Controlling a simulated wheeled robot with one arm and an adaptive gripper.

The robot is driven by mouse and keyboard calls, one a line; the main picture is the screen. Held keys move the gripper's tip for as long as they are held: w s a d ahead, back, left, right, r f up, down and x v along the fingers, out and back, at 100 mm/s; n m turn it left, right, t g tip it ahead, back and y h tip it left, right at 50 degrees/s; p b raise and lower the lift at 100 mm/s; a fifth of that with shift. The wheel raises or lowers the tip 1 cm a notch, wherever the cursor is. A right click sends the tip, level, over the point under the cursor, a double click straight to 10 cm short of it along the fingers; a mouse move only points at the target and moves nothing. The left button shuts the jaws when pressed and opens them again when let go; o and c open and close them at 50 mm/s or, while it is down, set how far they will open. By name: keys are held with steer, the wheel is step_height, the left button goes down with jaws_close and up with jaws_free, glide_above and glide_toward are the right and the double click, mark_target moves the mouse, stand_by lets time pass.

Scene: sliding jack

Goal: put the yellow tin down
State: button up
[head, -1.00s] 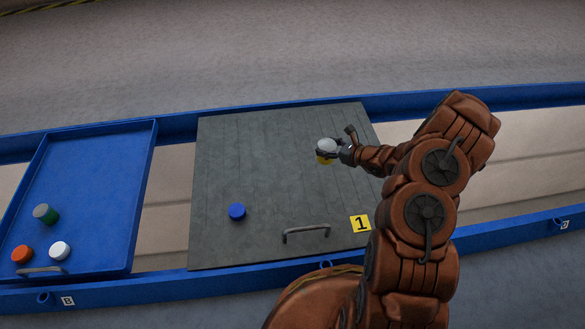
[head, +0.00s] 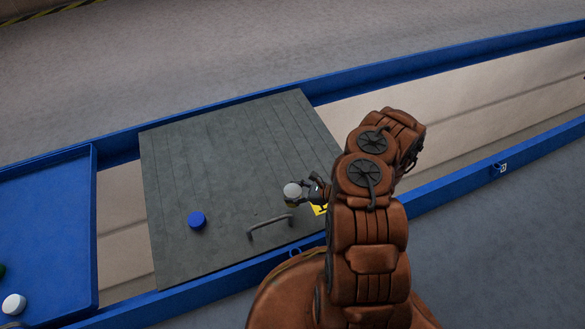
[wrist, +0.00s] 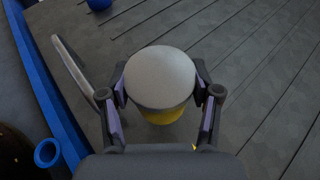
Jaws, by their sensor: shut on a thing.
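The yellow tin (wrist: 163,116) has a pale grey-white top and is upright between the two fingers of my gripper (wrist: 160,88) in the wrist view. My gripper is shut on it. In the head view the tin's pale top (head: 292,189) shows at my gripper (head: 302,191), over the grey board (head: 220,150), near its handle and number label. Whether the tin's base touches the board, I cannot tell.
A blue tin (head: 197,221) stands on the board, left of the dark handle (head: 270,226). A yellow label (head: 320,210) is partly covered by my arm. A blue tray (head: 45,235) with a white-topped tin (head: 14,304) is at left. The board's far part is clear.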

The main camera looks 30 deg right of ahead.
steer(key=shift+w+d+f+b, duration=0.8)
steer(key=shift+w+d+b, duration=0.25)
steer(key=shift+d, duration=1.25)
steer(key=shift+w+d+f+b, duration=0.95)
steer(key=shift+w+d, duration=0.25)
steer(key=shift+d, duration=1.15)
steer(key=shift+w+d+f+b, duration=0.7)
steer(key=shift+w+d+b, duration=0.4)
steer(key=shift+d, duration=1.2)
steer(key=shift+f, duration=0.3)
steer(key=o, duration=1.4)
steer(key=shift+c, duration=0.2)
steer(key=shift+r, duration=0.15)
